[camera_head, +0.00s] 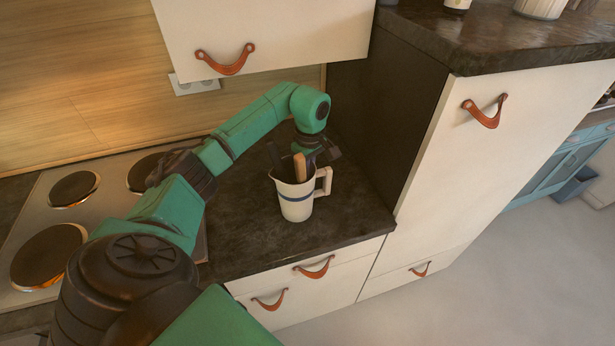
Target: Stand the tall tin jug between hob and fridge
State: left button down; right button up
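The tall jug (296,203) is off-white with a blue band. It stands upright on the dark counter (250,238), between the hob (118,178) on the left and the cream fridge front (480,150) on the right. Its handle points right, and utensils with a wooden handle (299,167) stick out of its top. My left gripper (325,158) is just above and behind the jug's rim, near the handle. The utensils and the wrist partly hide its fingers, so I cannot tell whether they touch anything. My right gripper is not in view.
An upper cabinet (265,35) with a leather pull hangs above the counter. A wall socket (195,87) is on the wooden backsplash. Drawers (310,283) with leather pulls lie below. Bare counter shows left and front of the jug. Items stand on the fridge's dark top (500,45).

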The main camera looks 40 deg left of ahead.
pick_arm(q)
jog(key=shift+w+f, duration=0.1)
jog(key=shift+f, duration=0.15)
jog(key=c, duration=1.1)
grip_release()
jog(key=shift+r, duration=0.2)
jog(key=r+b, duration=0.1)
jog(key=r, duration=1.1)
jog(key=shift+w, duration=0.2)
jog(key=shift+w, duration=0.1)
